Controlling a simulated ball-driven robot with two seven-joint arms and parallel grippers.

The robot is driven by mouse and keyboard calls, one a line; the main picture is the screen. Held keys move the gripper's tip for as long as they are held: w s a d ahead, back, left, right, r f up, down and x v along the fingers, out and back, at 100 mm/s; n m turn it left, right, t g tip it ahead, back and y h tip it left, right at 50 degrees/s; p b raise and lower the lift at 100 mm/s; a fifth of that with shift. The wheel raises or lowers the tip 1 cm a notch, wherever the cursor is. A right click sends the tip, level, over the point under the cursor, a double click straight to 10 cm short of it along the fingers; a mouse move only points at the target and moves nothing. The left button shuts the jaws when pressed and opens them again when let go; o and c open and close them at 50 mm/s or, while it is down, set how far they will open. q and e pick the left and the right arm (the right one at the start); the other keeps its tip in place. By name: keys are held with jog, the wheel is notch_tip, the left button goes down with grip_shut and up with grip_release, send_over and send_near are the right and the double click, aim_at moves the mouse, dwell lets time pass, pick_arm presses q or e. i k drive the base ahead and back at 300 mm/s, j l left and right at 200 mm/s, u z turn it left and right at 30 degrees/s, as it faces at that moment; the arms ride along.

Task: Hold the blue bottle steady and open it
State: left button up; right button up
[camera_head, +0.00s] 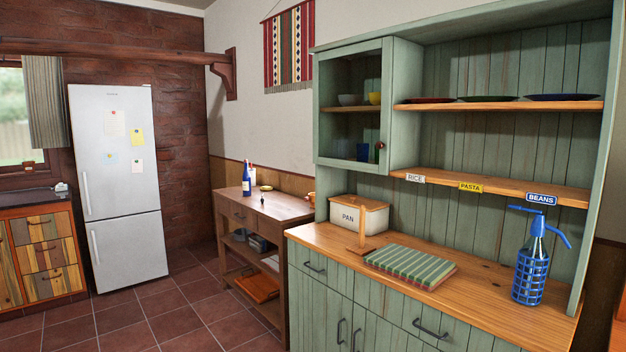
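A dark blue bottle (246,181) with a pale label stands upright on the wooden side table (268,204), against the back wall in the middle distance. Its neck and top are too small to make out in detail. A small dark object (263,198), possibly a bottle opener or corkscrew, is on the table to the right of and nearer than the bottle. Neither of my grippers shows in the head view.
A fridge (118,185) is at left. Tiled floor (180,315) before the table is clear.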

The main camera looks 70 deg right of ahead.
aim_at(246, 183)
jog(key=z, duration=1.8)
jog(key=i+u, duration=0.35)
jog(key=i, duration=3.4)
jog(key=i+j+z, duration=0.15)
jog(key=i, duration=0.45)
jog(key=i+j+z, duration=0.2)
jog(key=i, duration=0.4)
jog(key=i+l, duration=0.05)
jog(key=l, duration=0.05)
